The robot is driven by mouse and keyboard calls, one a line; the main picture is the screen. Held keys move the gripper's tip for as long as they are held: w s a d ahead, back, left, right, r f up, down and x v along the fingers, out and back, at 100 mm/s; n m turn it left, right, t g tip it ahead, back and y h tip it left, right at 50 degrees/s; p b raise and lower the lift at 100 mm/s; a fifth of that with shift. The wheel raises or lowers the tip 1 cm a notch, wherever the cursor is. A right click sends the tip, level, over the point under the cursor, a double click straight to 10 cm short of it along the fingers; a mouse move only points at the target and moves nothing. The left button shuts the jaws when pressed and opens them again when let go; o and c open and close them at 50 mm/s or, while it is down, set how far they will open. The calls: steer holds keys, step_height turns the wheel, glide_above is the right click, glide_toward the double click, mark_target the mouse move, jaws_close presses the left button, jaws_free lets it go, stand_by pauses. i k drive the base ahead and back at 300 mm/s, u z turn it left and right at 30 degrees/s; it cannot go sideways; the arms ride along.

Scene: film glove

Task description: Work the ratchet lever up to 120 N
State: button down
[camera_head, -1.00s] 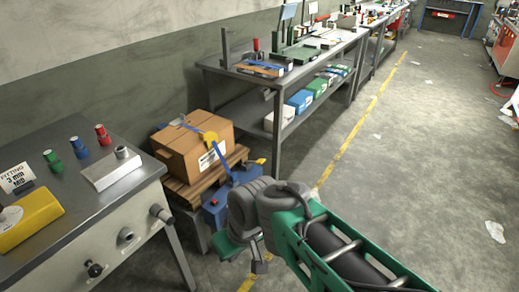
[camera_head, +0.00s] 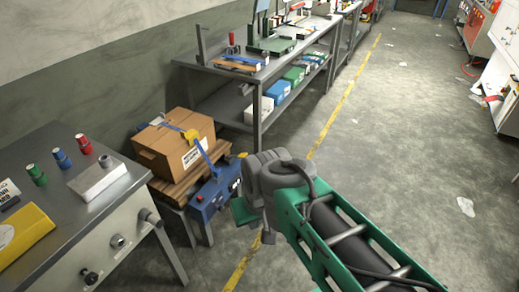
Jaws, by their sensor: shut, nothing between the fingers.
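The blue ratchet tensioner (camera_head: 206,198) sits at the front of a pallet stand, with a red button on its front. Its blue lever (camera_head: 205,157) stands up, tilted left, with a yellow end (camera_head: 191,136) in front of a carton. A small display on the tensioner is partly visible but too small to read. The carton (camera_head: 160,152) carries a blue strap over its top. My gripper (camera_head: 268,237) is to the right of the tensioner and lower in the picture, apart from the lever. It is shut and empty; my wrist hides part of it.
A long shelved bench (camera_head: 225,75) runs along the wall behind. The floor (camera_head: 400,160) to the right is open, with a yellow line and scattered scraps.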

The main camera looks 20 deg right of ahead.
mark_target(242, 155)
steer(key=z, duration=0.6)
steer(key=i, duration=2.15)
steer(key=u, duration=2.8)
